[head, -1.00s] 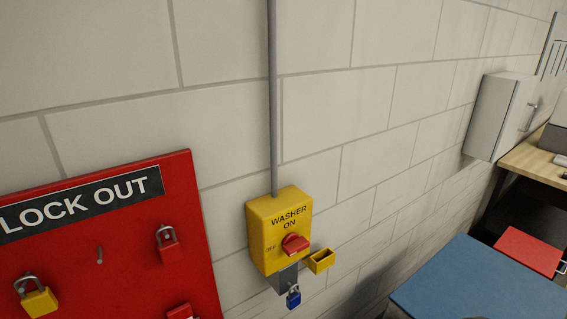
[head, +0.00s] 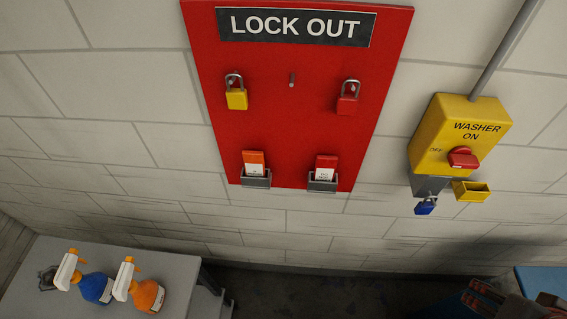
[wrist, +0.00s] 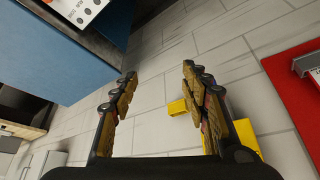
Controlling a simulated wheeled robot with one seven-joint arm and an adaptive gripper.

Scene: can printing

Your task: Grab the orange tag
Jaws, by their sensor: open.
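The orange tag (head: 253,162) stands in the left grey holder (head: 256,181) at the bottom of the red lock out board (head: 297,130). Its lower part carries a white label. A red tag (head: 326,168) stands in the right holder (head: 322,184). My gripper (wrist: 159,77) is open and empty in the wrist view, with both fingers apart. In the head view its fingers (head: 487,298) seem to show at the lower right edge, well away from the orange tag. The wrist view shows part of the red board (wrist: 290,90) at the right; the orange tag cannot be made out there.
A yellow padlock (head: 236,98) and a red padlock (head: 347,104) hang on the board. A yellow washer switch box (head: 450,130) with a blue padlock (head: 426,206) is to its right. Spray bottles (head: 95,287) stand on a grey table (head: 185,268) at lower left.

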